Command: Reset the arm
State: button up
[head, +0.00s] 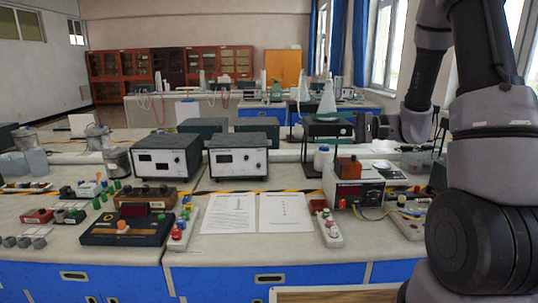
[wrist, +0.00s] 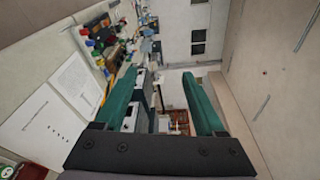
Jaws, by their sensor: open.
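My arm (head: 490,120) comes in from the right edge of the head view and bends to the left at the wrist. My gripper (head: 368,126) is raised over the right part of the lab bench, in front of the glassware. In the wrist view my gripper (wrist: 160,76) shows two green finger pads spread wide apart. Nothing is held between them. The wrist view is turned on its side, with the bench along its left.
The bench holds two white-fronted instruments (head: 165,162) (head: 238,161), paper sheets (head: 285,213), a meter box (head: 358,192) and power strips (head: 328,228). A flask (head: 327,100) stands behind. Small parts crowd the left. Bare bench shows in front of the papers.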

jog(key=s+r+n+g+h, duration=0.3)
jog(key=s+h, duration=0.5)
jog(key=s, duration=0.6)
jog(key=s+d+r+m+t+h, duration=0.2)
jog(key=d+r+t+h, duration=0.4)
jog(key=d, duration=0.3)
jog(key=shift+s+r+m+t+h, duration=0.3)
jog(key=shift+s+r+t+h, duration=0.1)
jog(key=shift+s+r+t, duration=0.3)
jog(key=shift+w+d, duration=0.1)
